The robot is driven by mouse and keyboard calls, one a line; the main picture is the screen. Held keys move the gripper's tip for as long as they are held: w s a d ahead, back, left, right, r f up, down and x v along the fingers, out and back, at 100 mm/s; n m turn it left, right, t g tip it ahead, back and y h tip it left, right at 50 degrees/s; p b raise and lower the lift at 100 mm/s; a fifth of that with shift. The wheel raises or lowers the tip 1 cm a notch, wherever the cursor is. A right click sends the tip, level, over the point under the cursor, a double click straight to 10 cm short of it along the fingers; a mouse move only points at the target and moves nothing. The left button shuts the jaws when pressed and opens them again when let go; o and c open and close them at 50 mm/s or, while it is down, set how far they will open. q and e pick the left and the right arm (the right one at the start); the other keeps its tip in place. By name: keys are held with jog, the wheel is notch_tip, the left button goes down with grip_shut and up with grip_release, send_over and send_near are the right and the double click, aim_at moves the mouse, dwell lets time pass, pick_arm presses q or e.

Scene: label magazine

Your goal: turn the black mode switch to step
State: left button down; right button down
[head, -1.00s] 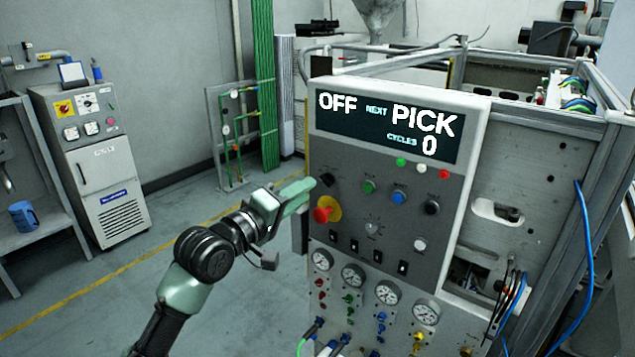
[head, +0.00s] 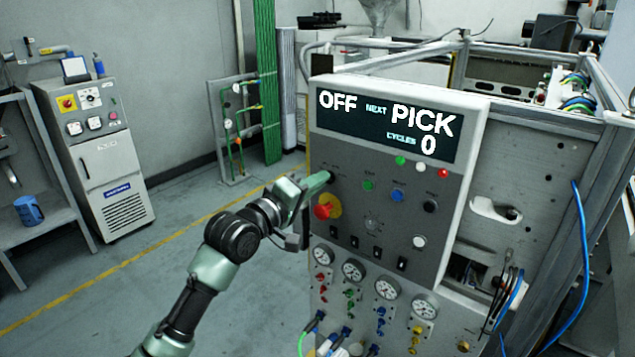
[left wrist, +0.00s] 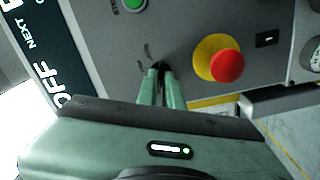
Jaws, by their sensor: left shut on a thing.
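The black mode switch (left wrist: 159,66) is at the upper left of the control panel, above the red emergency stop. In the left wrist view only its dark tip shows between my fingers, so its pointing direction is hard to tell. My left gripper (head: 328,177) is at the switch, and its green fingers (left wrist: 161,84) are shut on it. In the head view the fingers cover most of the switch. The panel display (head: 385,125) reads OFF, NEXT PICK, CYCLES 0. My right gripper is not in view.
The red emergency stop on its yellow collar (head: 326,206) sits just below my left gripper; it also shows in the left wrist view (left wrist: 226,66). Green (head: 368,185), blue (head: 398,195) and black (head: 430,206) controls lie to the right. Gauges (head: 353,269) and hoses are lower down.

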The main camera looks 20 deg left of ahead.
pick_arm(q)
jog(key=m+p, duration=0.1)
jog(key=m, duration=0.2)
jog(key=shift+m, duration=0.3)
jog(key=m, duration=0.5)
jog(key=shift+d+r+p, duration=0.1)
jog(key=shift+p, duration=0.3)
jog(key=m, duration=0.5)
jog(key=shift+p, duration=0.4)
jog(key=shift+d+m+p, duration=0.15)
jog(key=shift+m+p, duration=0.2)
jog(key=shift+m, duration=1.75)
jog(key=shift+s, duration=0.1)
jog(key=c, duration=1.6)
grip_release()
jog(key=shift+o, duration=0.2)
